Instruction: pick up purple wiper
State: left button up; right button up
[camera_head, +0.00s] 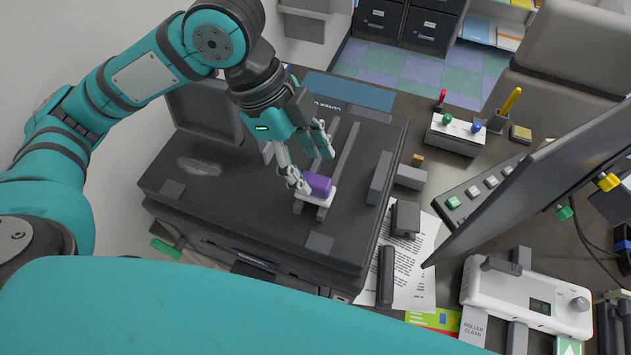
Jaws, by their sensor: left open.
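The purple wiper (318,185) is a small block resting on a white holder (318,201) on top of the dark grey machine. My left gripper (310,167) reaches down over it from the upper left with its fingers apart. One finger is close to the wiper's left side, and the other is above and behind it. I cannot tell whether either finger touches the wiper. My right gripper is out of view.
The dark machine top (225,205) carries low rails and blocks. Papers (415,265) lie to its right. A tilted monitor (545,180) overhangs the right of the desk, above a white roller unit (480,280). A switch box (455,135) stands at the back right.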

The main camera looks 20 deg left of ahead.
aim_at(314, 179)
pick_arm(q)
jog(key=x, duration=0.4)
jog(key=shift+s+a, duration=0.1)
jog(key=c, duration=1)
